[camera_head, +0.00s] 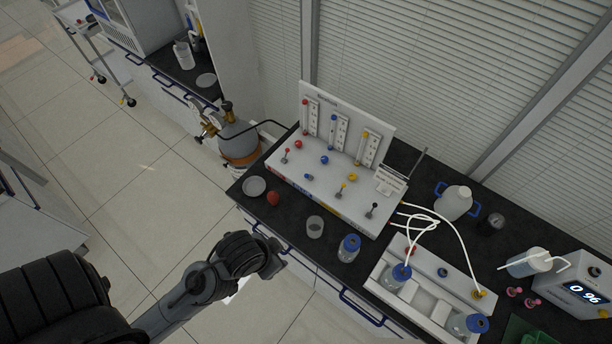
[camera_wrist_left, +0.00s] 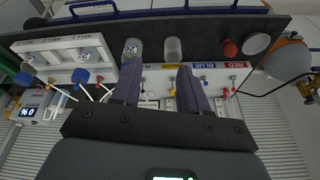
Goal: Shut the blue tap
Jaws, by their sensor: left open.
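My right gripper is not in view.
On the black bench in front of the panel are a white dish (camera_head: 254,186), a red object (camera_head: 273,198), a clear beaker (camera_head: 315,227) and a blue-capped bottle (camera_head: 349,248). A white rack (camera_head: 428,290) with bottles and tubes stands right. A gas cylinder (camera_head: 238,138) stands left.

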